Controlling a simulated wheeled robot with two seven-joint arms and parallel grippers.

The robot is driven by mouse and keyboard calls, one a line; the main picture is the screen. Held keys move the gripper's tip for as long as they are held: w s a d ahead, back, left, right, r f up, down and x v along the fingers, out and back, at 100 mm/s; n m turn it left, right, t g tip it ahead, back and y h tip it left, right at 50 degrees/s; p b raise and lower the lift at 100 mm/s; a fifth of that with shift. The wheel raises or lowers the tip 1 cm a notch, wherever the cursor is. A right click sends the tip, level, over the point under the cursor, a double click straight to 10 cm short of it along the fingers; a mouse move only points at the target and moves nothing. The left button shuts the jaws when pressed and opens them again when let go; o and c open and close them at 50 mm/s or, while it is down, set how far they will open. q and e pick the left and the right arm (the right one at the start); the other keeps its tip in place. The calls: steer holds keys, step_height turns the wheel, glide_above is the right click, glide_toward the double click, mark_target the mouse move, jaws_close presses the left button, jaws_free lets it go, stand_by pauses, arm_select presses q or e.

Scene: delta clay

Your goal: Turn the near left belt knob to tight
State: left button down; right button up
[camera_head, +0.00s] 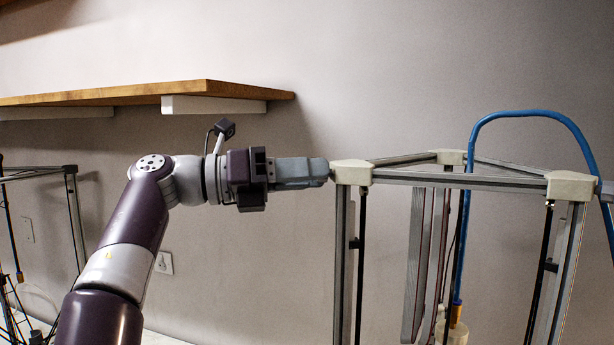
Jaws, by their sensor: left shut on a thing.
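My left gripper (328,172) reaches in from the left, level, with its fingertips at the outer side of the delta printer's near left top corner (352,172). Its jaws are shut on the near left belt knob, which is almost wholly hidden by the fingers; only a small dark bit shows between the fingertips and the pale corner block. I cannot tell the knob's angle. The printer frame (460,178) has grey metal rails joining three pale corner blocks. My right gripper is not in view.
A blue tube (540,113) arches over the printer's right part. A wooden shelf (150,92) on white brackets juts from the wall above my left arm. Another dark frame (72,200) stands at the far left. The wall between the frames is bare except for outlets.

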arm_select(q)
steer(key=shift+w+f+m, duration=0.1)
steer(key=shift+f+m, duration=0.15)
steer(key=shift+m, duration=0.75)
steer(key=c, duration=0.9)
jaws_free()
steer(key=shift+r, duration=0.1)
steer(key=shift+a, duration=0.1)
steer(key=shift+r, duration=0.1)
steer(key=a, duration=0.4)
steer(key=s+a, duration=0.1)
steer(key=a, duration=0.3)
steer(key=s+a, duration=0.1)
steer(key=a, duration=0.3)
steer(key=shift+s+a+f, duration=0.1)
steer(key=shift+a+f, duration=0.15)
